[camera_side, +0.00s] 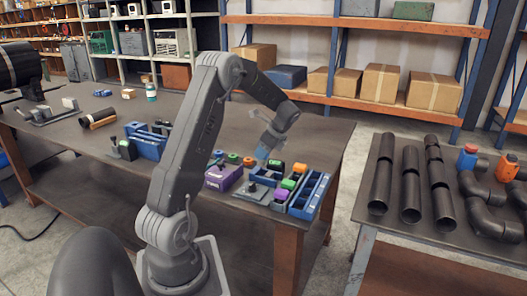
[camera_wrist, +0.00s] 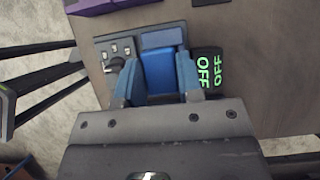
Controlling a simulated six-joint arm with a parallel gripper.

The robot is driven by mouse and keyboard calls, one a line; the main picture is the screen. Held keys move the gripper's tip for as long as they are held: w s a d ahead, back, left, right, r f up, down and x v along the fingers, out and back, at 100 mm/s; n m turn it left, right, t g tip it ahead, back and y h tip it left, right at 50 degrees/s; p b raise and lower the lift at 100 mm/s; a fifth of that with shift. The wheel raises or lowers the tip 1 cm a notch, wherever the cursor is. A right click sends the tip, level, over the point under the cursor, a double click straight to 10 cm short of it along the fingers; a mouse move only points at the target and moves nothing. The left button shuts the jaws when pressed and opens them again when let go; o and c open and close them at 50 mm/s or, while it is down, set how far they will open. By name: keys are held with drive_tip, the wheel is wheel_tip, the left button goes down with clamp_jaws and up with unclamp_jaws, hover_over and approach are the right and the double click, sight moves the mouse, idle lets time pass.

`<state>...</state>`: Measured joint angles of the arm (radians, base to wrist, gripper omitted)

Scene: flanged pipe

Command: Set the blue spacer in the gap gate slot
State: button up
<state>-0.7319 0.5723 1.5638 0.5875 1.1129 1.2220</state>
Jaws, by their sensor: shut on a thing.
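My gripper (camera_wrist: 157,74) is shut on the blue spacer (camera_wrist: 160,82), which shows between its two blue fingers in the wrist view. Beyond the spacer lies a grey fixture plate (camera_wrist: 103,46) with a dark knob and several small pale parts. A duller blue block (camera_wrist: 161,38) sits on this plate in line with the spacer. I cannot tell whether the spacer touches the plate, and the slot itself is not clear. In the side view my gripper (camera_side: 266,150) points down over the bench among small fixtures, and the spacer cannot be made out there.
A black block with green OFF lettering (camera_wrist: 207,70) stands close to the right finger. A purple box (camera_side: 222,178) and a blue compartment tray (camera_side: 310,196) flank the work area. A side table (camera_side: 400,228) with black pipes is at right. The bench's front edge is near.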

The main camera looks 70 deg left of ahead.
sight(264, 163)
drive_tip(key=shift+f, duration=1.1)
drive_tip(key=shift+f, duration=0.15)
drive_tip(key=shift+f, duration=0.9)
drive_tip(key=shift+f, duration=0.55)
drive_tip(key=o, duration=1.5)
drive_tip(key=shift+c, duration=0.2)
drive_tip(key=shift+a, duration=0.1)
drive_tip(key=shift+c, duration=0.2)
drive_tip(key=shift+r, duration=0.15)
